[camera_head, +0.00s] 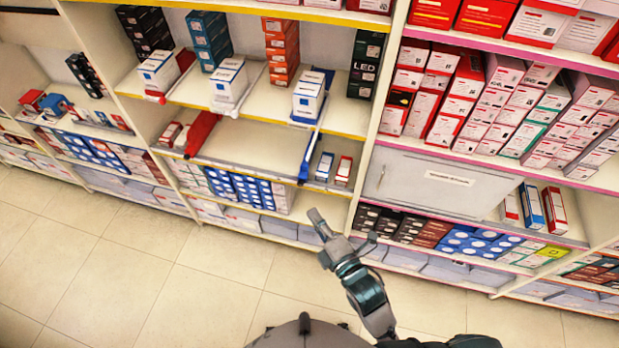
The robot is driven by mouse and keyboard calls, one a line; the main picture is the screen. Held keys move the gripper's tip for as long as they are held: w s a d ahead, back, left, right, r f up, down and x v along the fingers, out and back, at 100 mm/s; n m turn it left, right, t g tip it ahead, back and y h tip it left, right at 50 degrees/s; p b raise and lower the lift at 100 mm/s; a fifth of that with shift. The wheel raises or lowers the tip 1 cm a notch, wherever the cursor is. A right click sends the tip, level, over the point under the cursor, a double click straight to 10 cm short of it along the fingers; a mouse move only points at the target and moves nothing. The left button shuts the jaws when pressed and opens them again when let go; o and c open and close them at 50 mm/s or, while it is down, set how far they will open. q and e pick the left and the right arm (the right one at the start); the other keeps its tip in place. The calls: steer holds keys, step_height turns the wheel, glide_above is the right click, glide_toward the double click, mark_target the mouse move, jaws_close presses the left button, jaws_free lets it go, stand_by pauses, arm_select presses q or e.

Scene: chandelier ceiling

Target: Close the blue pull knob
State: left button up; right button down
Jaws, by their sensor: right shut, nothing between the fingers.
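A blue pull knob (304,172) sits at the front right of a pulled-out, empty shelf tray (245,142) in the middle bay, on the end of a blue side strip. A second blue piece (305,121) shows at the front of the shelf above, under a white-and-blue box. My right gripper (321,228) is shut and empty. In the picture it is below the blue knob and apart from it, over the lower shelf front and floor. My left gripper is not in view.
Red pulls (201,134) and a white pull (223,109) stick out nearby. Small boxes (333,168) stand right of the tray. A grey panel (425,184) and packed shelves (490,110) are at the right. The tiled floor (120,260) is clear.

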steer(key=b+x, duration=0.2)
steer(key=b, duration=0.4)
glide_toward(302, 169)
steer(key=w+a, duration=0.3)
steer(key=w, duration=0.2)
steer(key=shift+w+p, duration=0.4)
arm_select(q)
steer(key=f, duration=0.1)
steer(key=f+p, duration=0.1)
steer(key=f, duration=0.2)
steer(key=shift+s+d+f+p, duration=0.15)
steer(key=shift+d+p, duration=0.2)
arm_select(e)
steer(key=w+d, duration=0.4)
steer(key=w, duration=0.9)
steer(key=shift+w+r, duration=0.25)
steer(key=shift+w, duration=0.1)
